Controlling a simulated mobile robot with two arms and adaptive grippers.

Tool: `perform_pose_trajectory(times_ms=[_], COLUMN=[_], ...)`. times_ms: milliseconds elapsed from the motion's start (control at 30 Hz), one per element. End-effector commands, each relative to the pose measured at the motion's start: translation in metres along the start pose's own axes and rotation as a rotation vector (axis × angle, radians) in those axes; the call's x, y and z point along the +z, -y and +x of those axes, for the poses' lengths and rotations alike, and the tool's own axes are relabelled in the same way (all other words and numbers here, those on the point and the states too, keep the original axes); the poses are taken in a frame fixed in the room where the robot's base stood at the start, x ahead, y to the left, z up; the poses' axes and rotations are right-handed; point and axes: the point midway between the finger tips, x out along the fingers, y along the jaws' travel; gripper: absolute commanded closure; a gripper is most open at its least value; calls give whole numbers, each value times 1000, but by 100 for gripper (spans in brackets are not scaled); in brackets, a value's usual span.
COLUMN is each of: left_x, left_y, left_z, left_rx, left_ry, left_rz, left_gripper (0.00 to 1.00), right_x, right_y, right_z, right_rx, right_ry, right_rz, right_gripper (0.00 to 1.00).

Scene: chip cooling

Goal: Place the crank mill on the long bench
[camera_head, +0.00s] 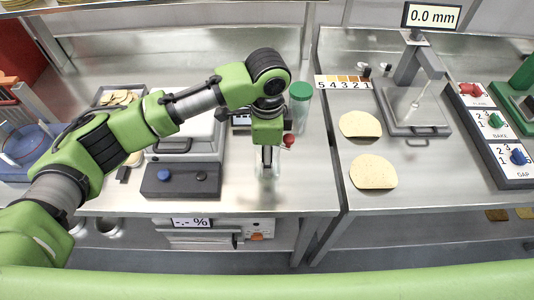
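My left gripper (267,160) points down over the front right part of the left steel bench, its arm reaching in from the left. A small red knob (289,140) shows just right of its wrist, and a pale, glassy body shows around its fingertips. These look like parts of the crank mill, mostly hidden behind the gripper. I cannot tell whether the fingers are shut on it, or whether it touches the bench. My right gripper is not in view.
A green-capped jar (300,105) stands close behind the gripper. A dark control box (181,179) is to its left. The right bench (440,180) holds two round chips (373,171), a gauge stand (412,105) and a knob panel (497,135). A gap separates the benches.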

Motion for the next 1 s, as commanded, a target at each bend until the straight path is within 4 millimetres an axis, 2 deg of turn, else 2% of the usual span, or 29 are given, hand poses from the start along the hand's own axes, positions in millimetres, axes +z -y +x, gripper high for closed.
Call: perform_pose_trajectory(times_ms=[133, 467, 500, 533, 867, 1000], left_x=[0, 0, 0, 0, 0, 0], left_y=[0, 0, 0, 0, 0, 1], left_z=[8, 12, 12, 12, 12, 4], left_rx=[-1, -2, -2, -2, -1, -2], left_ry=[-2, -3, -2, -2, -2, -3], left_rz=[-1, -1, -1, -1, -1, -1], left_gripper=[84, 84, 47, 39, 38, 38], right_x=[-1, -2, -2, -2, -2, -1], right_y=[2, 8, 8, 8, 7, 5], right_z=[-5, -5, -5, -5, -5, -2], right_rx=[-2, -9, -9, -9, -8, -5], right_ry=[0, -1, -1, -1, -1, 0], right_rz=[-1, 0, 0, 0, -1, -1], right_gripper=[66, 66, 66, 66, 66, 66])
